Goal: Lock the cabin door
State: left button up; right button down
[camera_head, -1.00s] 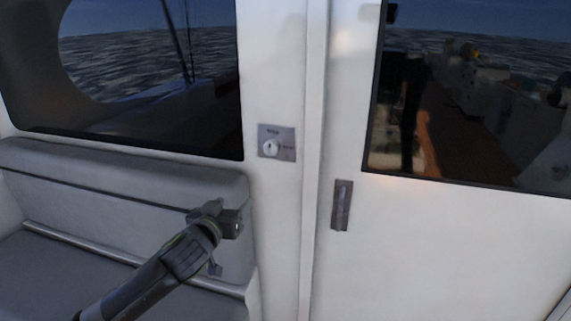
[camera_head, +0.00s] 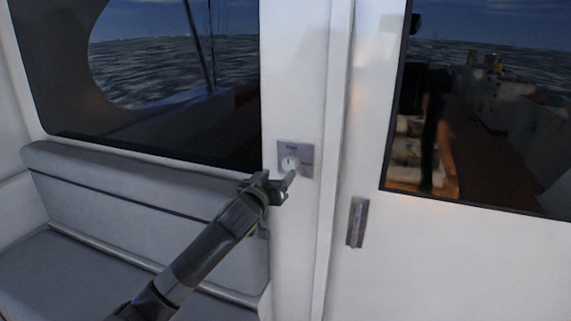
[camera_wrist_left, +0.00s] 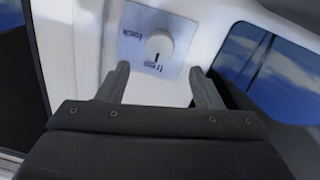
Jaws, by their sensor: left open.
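The cabin door (camera_head: 440,260) is white with a large dark window and a recessed metal handle (camera_head: 357,222). The lock is a white round knob (camera_head: 290,163) on a square metal plate (camera_head: 308,157) on the white post left of the door. In the left wrist view the knob (camera_wrist_left: 160,45) has a dark mark pointing at the word "free"; "lock" is also printed on the plate (camera_wrist_left: 135,20). My left gripper (camera_head: 277,184) is just below the plate; its open, empty fingers (camera_wrist_left: 160,88) point at the knob, apart from it. My right gripper is not in view.
A grey cushioned bench (camera_head: 150,200) runs along the wall at the left, under a dark window (camera_head: 150,70). The space in front of the door and its handle is clear.

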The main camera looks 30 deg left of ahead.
aim_at(288, 164)
pick_arm(q)
jog(key=shift+w+a+p, duration=0.2)
jog(key=shift+w+p, duration=0.05)
jog(key=shift+w, duration=0.8)
jog(key=shift+w+a+p, duration=0.15)
jog(key=shift+w+p, duration=0.05)
jog(key=shift+w, duration=0.85)
jog(key=shift+w+a+p, duration=0.2)
jog(key=shift+w+p, duration=0.05)
jog(key=shift+w, duration=0.8)
jog(key=shift+c, duration=0.3)
jog(key=c, duration=0.9)
jog(key=shift+c, duration=0.2)
